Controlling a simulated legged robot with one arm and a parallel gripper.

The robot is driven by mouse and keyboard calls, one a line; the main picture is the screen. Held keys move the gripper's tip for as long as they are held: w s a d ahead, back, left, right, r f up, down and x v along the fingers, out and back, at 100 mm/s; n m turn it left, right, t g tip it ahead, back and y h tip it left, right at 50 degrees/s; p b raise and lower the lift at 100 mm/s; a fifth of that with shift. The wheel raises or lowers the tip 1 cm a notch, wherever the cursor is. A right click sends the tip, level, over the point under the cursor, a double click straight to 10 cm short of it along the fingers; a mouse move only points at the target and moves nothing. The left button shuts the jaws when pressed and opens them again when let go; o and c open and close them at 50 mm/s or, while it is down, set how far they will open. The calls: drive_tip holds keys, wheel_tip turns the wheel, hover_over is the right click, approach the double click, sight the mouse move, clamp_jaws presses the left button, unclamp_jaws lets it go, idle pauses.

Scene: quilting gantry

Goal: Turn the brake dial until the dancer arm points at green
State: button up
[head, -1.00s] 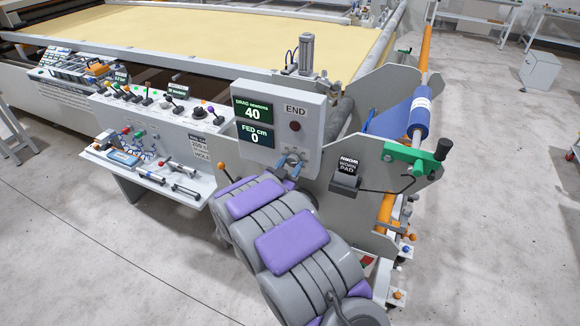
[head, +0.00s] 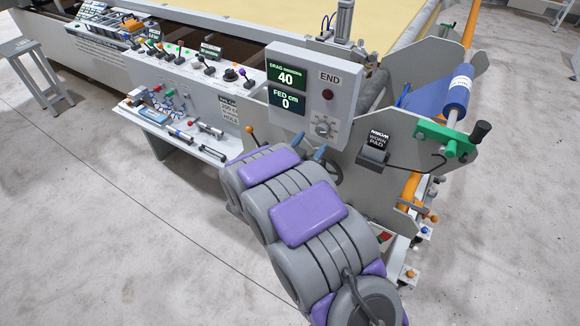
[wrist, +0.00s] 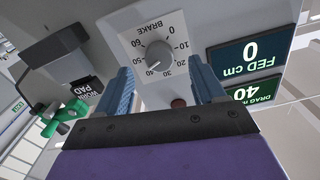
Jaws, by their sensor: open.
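The brake dial (head: 323,127) is a grey knob on a white scale plate at the lower right of the display box. The wrist view shows this dial (wrist: 158,55) upside down, its pointer mark near 40. My gripper (head: 309,147) is just below the dial, its blue fingers apart and empty. In the wrist view my gripper (wrist: 163,85) has a finger either side of the dial's line of sight, not visibly touching it. I cannot make out the dancer arm clearly. A small red and green patch (head: 383,237) shows low on the side frame, partly behind my arm.
The display box (head: 312,85) reads drag 40 and fed 0. A black worn-pad block (head: 375,146) and a green bracket (head: 445,137) under a blue roll (head: 459,88) stand to the right. A tool shelf (head: 180,130) lies left. Floor in front is clear.

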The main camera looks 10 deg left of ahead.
drive_tip(key=v, duration=1.2)
drive_tip(key=shift+p, duration=0.45)
drive_tip(key=shift+a, duration=0.15)
drive_tip(key=w+a+r+n+g+y, duration=0.1)
drive_tip(key=w+a+r+g+y, duration=0.15)
drive_tip(key=g+y, duration=0.35)
drive_tip(key=s+d+r+n+g+y, duration=0.3)
drive_tip(key=s+y, duration=0.1)
drive_tip(key=s, duration=0.1)
drive_tip(key=s+d+r+n+g+h, duration=0.1)
drive_tip(key=s+d+g, duration=0.4)
drive_tip(key=s+d, duration=0.7)
drive_tip(key=s+d+r+g+h+b, duration=0.1)
drive_tip(key=s+d+g, duration=0.3)
drive_tip(key=s+d, duration=0.9)
drive_tip(key=s+h, duration=0.1)
drive_tip(key=s, duration=0.5)
drive_tip(key=shift+s+r+n+g+h+b, duration=0.2)
drive_tip(key=shift+s+n+g+h+b, duration=0.1)
drive_tip(key=shift+n+g+h, duration=0.1)
